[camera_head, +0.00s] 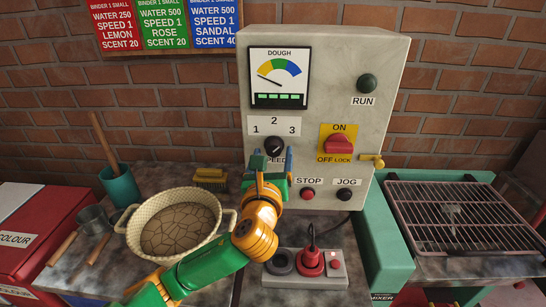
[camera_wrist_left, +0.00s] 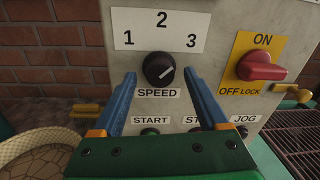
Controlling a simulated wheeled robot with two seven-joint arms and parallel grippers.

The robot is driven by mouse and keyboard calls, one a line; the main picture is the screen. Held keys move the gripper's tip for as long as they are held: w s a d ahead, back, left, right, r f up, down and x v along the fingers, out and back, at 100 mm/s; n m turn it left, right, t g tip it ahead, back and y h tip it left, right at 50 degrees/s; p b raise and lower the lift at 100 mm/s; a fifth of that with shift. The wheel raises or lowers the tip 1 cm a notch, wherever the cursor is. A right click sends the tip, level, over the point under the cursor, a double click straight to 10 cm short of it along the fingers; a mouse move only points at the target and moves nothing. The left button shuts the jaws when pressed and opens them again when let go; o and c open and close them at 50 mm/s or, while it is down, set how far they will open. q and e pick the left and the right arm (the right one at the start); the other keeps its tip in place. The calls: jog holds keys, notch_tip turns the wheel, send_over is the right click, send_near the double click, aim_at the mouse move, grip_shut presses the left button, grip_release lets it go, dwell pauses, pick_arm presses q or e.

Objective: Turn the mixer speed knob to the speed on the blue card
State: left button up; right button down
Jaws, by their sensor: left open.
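The black speed knob (camera_head: 274,147) is on the grey control box (camera_head: 320,105), below a white plate marked 1, 2, 3. In the left wrist view the knob (camera_wrist_left: 159,69) has a white pointer line slanting to the upper right, toward the 3. The blue card (camera_head: 214,25) at the top of the wall reads SPEED 1, with WATER 500, SANDAL, SCENT 40. My left gripper (camera_head: 271,162) is open in front of the box. Its blue fingers stand apart on either side of the knob; I cannot tell whether they touch it. My right gripper is not in view.
A red ON/OFF switch (camera_head: 339,144) is right of the knob, with STOP (camera_head: 308,194) and JOG (camera_head: 344,194) buttons below. A beige pot (camera_head: 140,251) stands left of my arm. A red plug (camera_head: 310,263) sits in a socket strip. A wire rack (camera_head: 460,225) is at right.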

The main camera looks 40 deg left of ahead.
pick_arm(q)
jog(key=shift+w+a, duration=0.3)
jog(key=shift+w, duration=0.1)
jog(key=shift+c, duration=0.3)
jog(key=shift+d, duration=0.1)
grip_shut()
